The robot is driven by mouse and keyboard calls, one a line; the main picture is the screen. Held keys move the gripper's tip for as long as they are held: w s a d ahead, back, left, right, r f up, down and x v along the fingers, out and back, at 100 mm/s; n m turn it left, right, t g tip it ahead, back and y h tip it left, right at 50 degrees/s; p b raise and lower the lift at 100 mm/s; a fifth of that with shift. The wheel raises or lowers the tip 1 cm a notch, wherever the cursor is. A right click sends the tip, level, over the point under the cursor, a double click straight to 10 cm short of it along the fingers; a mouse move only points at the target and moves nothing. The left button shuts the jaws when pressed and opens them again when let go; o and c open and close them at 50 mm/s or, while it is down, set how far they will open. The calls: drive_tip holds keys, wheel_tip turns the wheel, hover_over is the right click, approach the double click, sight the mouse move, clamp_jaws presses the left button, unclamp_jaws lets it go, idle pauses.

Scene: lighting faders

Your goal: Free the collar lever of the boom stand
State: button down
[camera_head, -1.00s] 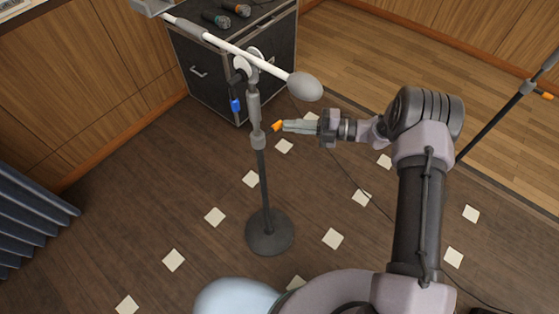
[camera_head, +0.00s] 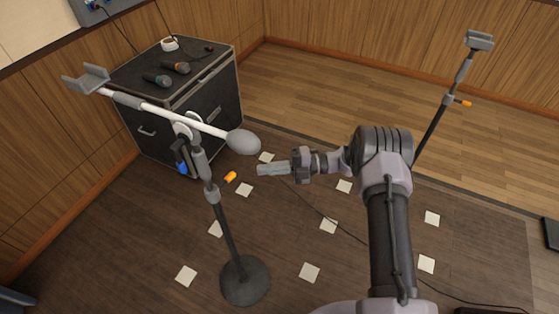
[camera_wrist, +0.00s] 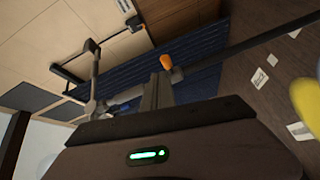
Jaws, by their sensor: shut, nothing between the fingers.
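The boom stand has a round dark base (camera_head: 245,281), a dark pole (camera_head: 228,238) and a grey collar (camera_head: 212,194). Its orange collar lever (camera_head: 230,177) sticks up to the right of the collar. A blue lever (camera_head: 182,168) hangs higher, near the boom joint. My gripper (camera_head: 259,170) is shut and empty, to the right of the orange lever, with a visible gap between them in the head view. In the wrist view the orange lever (camera_wrist: 165,62) shows just beyond my fingertips (camera_wrist: 158,90); depth there is hard to tell.
The white boom (camera_head: 155,108) with its grey counterweight (camera_head: 243,142) passes above and left of my gripper. A black case (camera_head: 215,105) with microphones stands behind. Another stand (camera_head: 435,125) with an orange lever is at right. A yellow blurred thing (camera_wrist: 308,100) edges the wrist view.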

drive_tip(key=w+d, duration=0.3)
drive_tip(key=d, duration=0.1)
drive_tip(key=shift+w+r, duration=0.1)
drive_tip(key=shift+w, duration=0.2)
drive_tip(key=shift+r, duration=0.1)
drive_tip(key=s+d+r+n+h, duration=0.1)
drive_tip(key=s+r+n+h, duration=0.3)
drive_tip(key=s+r+n, duration=0.5)
drive_tip(key=s+r+n+h, duration=0.3)
drive_tip(key=r+n+h, duration=0.3)
drive_tip(key=r, duration=0.6)
drive_tip(key=s+d+r+n+t+h, duration=0.1)
drive_tip(key=s+d+n+t+h, duration=0.1)
drive_tip(key=s+n, duration=0.6)
drive_tip(key=s+d+r+n+t+h, duration=0.2)
drive_tip(key=s+d+n+t, duration=0.3)
drive_tip(key=s+n, duration=0.4)
drive_tip(key=s+d+h, duration=0.1)
drive_tip(key=s, duration=0.2)
drive_tip(key=shift+d+r+n+h, duration=0.2)
drive_tip(key=shift+n+h, duration=0.1)
